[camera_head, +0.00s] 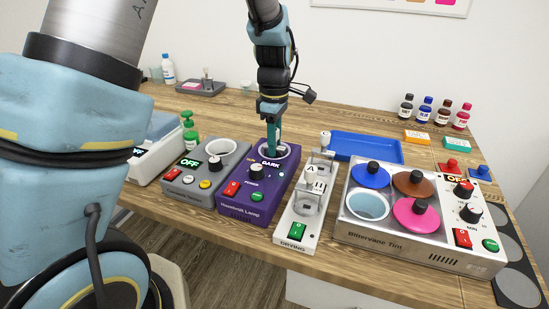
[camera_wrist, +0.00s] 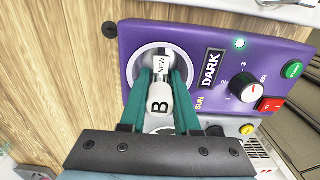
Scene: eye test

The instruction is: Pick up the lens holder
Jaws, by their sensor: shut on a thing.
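A white lens holder marked B (camera_wrist: 158,104), with a NEW tag (camera_wrist: 161,65), is between my gripper's teal fingers (camera_wrist: 162,82) in the wrist view. My gripper is shut on it. In the head view my gripper (camera_head: 273,142) points down at the round opening of the purple lamp box (camera_head: 232,199), whose display reads DARK. The holder's lower part is hidden in or over the opening, and I cannot tell how deep it sits. Another holder marked A (camera_head: 311,176) stands on the white drying stand (camera_head: 292,227).
A grey box reading OFF (camera_head: 195,188) stands left of the lamp. The Bittervane Tint unit (camera_head: 388,235) with coloured lids is on the right. A blue tray (camera_head: 366,149) lies behind the stand. Small bottles (camera_head: 425,109) stand at the back right. The table's back middle is clear.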

